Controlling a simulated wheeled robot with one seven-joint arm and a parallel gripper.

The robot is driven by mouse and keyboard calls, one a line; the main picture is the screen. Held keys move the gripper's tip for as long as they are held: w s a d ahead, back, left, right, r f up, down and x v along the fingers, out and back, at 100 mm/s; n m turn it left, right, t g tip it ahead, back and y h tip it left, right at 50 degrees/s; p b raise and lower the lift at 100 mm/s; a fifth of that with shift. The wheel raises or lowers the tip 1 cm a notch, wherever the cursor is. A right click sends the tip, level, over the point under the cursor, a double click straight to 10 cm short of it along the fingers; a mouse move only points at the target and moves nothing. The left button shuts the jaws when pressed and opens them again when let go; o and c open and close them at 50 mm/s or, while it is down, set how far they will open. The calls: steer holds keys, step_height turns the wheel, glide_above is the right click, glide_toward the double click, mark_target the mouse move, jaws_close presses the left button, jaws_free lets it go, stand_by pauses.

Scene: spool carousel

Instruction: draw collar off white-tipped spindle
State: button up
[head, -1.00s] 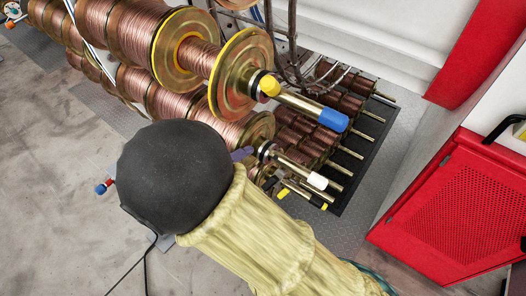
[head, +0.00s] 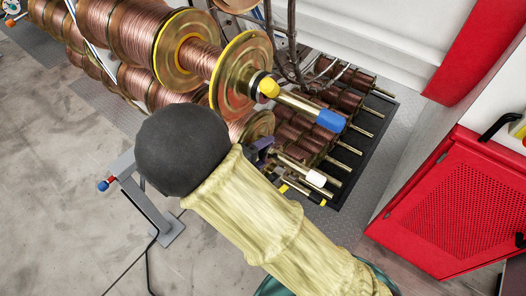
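The white-tipped spindle (head: 316,178) sticks out to the lower right from a copper-wound spool, below the blue-tipped one. Its metal shaft (head: 296,166) is partly in view. My gripper (head: 263,151) shows only as a small purple-grey part at the spool end of this spindle, where the collar sits. My own arm, in a pale yellow sleeve with a dark round joint, covers much of that area. The collar is mostly hidden behind the gripper. I cannot tell whether the fingers touch it or are open or shut.
The blue-tipped spindle (head: 331,121) with a yellow-knobbed collar (head: 268,87) is just above. Yellow-tipped spindles (head: 322,202) lie close below. Thin bare spindles stand behind on a dark rack. A red perforated cabinet (head: 455,205) is at right.

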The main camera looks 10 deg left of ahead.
mark_target(296, 171)
steer(key=c, duration=0.8)
steer(key=shift+o, duration=0.2)
steer(key=shift+s+d+r+b, duration=0.1)
steer(key=shift+s+d+b, duration=0.45)
steer(key=shift+d, duration=0.85)
steer(key=shift+s+d+r+b, duration=0.1)
steer(key=shift+s+d+b, duration=0.5)
steer(key=shift+d, duration=0.75)
steer(key=shift+s+d+b, duration=0.5)
steer(key=shift+s+d, duration=0.05)
steer(key=shift+d, duration=0.85)
steer(key=shift+d, duration=0.15)
steer(key=shift+s+d+b, duration=0.1)
steer(key=shift+d+b, duration=0.3)
steer(key=shift+d, duration=0.15)
